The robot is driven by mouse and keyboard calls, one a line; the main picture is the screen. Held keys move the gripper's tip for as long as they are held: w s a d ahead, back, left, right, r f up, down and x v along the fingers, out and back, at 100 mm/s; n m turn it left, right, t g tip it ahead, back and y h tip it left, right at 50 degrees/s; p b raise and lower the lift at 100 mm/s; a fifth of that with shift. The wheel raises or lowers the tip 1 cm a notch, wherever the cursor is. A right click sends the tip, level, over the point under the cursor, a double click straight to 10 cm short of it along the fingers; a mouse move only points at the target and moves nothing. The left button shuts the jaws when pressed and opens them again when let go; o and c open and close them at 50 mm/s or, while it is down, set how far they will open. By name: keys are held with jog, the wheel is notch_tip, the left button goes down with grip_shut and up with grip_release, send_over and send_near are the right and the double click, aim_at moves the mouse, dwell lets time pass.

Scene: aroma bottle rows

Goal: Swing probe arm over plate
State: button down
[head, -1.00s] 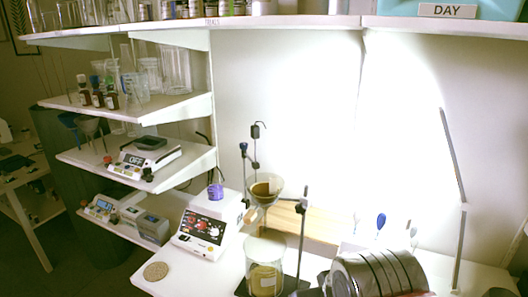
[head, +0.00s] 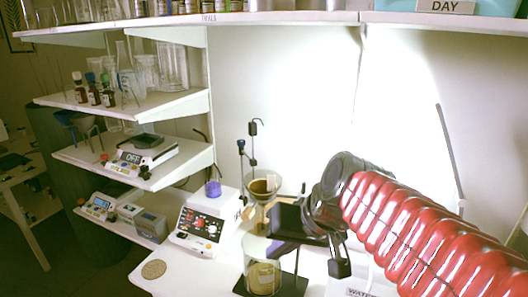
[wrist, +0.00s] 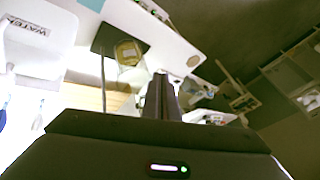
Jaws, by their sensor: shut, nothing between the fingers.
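The hot plate (head: 202,224) is a white unit with a dark knobbed front panel, left of centre on the bench in the head view. In the head view my arm reaches in from the right, and the fingertips are hard to make out. I see no contact with the probe arm.
A funnel (head: 262,187) with brown contents sits above a beaker of yellowish liquid (head: 262,278), close to my gripper. The beaker also shows in the wrist view (wrist: 129,52). A round cork mat (head: 153,269) lies at the bench's front left. Shelves (head: 165,172) stand at left.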

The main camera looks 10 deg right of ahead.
jog(key=w+r+m+t+y, duration=0.1)
jog(key=w+r+y, duration=0.1)
jog(key=w, duration=0.5)
jog(key=w+r+y, duration=0.2)
jog(key=w, duration=0.6)
jog(key=w+d+r+m+t+y, duration=0.1)
jog(key=w+r+y, duration=0.1)
jog(key=w, duration=0.6)
jog(key=shift+w+r+m+t, duration=0.25)
jog(key=shift+r+m+t, duration=0.05)
jog(key=shift+r, duration=0.3)
jog(key=w+d+f+m+t+y, duration=0.1)
jog(key=w+d+f+m+t, duration=0.1)
jog(key=w+d, duration=0.5)
jog(key=w+d+f+m+t+y, duration=0.1)
jog(key=w+d+f+m+t, duration=0.2)
jog(key=w+d, duration=0.4)
notch_tip(320, 180, down, 2)
jog(key=w+m, duration=0.1)
jog(key=w, duration=0.1)
jog(key=shift+w+f+t, duration=0.2)
jog(key=shift+w+t, duration=0.1)
jog(key=shift+w, duration=0.1)
